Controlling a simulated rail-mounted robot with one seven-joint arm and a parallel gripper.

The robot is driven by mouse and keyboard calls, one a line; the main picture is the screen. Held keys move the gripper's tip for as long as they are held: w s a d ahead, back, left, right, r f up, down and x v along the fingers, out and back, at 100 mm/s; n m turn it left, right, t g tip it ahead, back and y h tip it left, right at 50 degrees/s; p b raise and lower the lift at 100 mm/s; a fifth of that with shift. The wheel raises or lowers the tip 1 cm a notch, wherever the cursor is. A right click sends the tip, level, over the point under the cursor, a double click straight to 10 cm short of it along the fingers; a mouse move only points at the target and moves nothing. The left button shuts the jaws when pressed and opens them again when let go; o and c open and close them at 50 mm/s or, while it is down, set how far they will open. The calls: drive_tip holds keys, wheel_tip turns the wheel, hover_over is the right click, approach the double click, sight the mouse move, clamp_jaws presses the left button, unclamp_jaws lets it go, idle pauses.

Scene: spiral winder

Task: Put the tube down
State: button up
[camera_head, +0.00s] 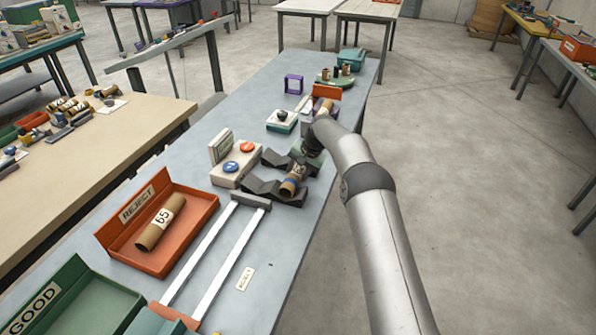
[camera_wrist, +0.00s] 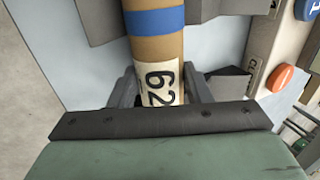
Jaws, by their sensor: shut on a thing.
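A brown cardboard tube with a blue band and a white label marked 62 (camera_wrist: 156,50) runs up the middle of the wrist view. My gripper (camera_wrist: 162,88) is shut on its labelled end, one grey finger on each side. In the head view the tube (camera_head: 289,187) lies over a dark grey V-shaped cradle (camera_head: 262,190). A second dark V-block (camera_head: 271,157) stands behind it. I cannot tell whether the tube touches the cradle. My arm partly hides my gripper there.
An orange REJECT tray (camera_head: 199,222) holds a tube marked 65 (camera_head: 160,224). A green GOOD tray (camera_head: 90,303) is at the lower left. A box with blue and orange buttons (camera_head: 236,178) stands left of the cradle. White rails (camera_head: 230,264) run toward the front.

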drive_tip(key=o, duration=1.1)
drive_tip(key=shift+c, duration=0.2)
drive_tip(key=shift+r+p, duration=0.45)
drive_tip(key=shift+r, duration=0.05)
drive_tip(key=b+v, duration=0.2)
drive_tip(key=v, duration=1)
drive_tip(key=s+d+r+n+h, duration=0.1)
drive_tip(key=s+d+r, duration=0.4)
drive_tip(key=s, duration=0.5)
drive_tip(key=s+d+r+n+h, duration=0.1)
drive_tip(key=s+d+r, duration=0.3)
drive_tip(key=s, duration=0.6)
drive_tip(key=s+d+f, duration=0.2)
drive_tip(key=s, duration=0.8)
drive_tip(key=s+d+f+h, duration=0.1)
drive_tip(key=s+d+f, duration=0.1)
drive_tip(key=s, duration=0.7)
drive_tip(key=s+d+f+n+h, duration=0.1)
drive_tip(key=s+d, duration=0.3)
drive_tip(key=s, duration=0.6)
drive_tip(key=shift+s+d+f+g, duration=0.15)
drive_tip(key=shift+s+f+g, duration=0.15)
drive_tip(key=shift+f+g, duration=0.1)
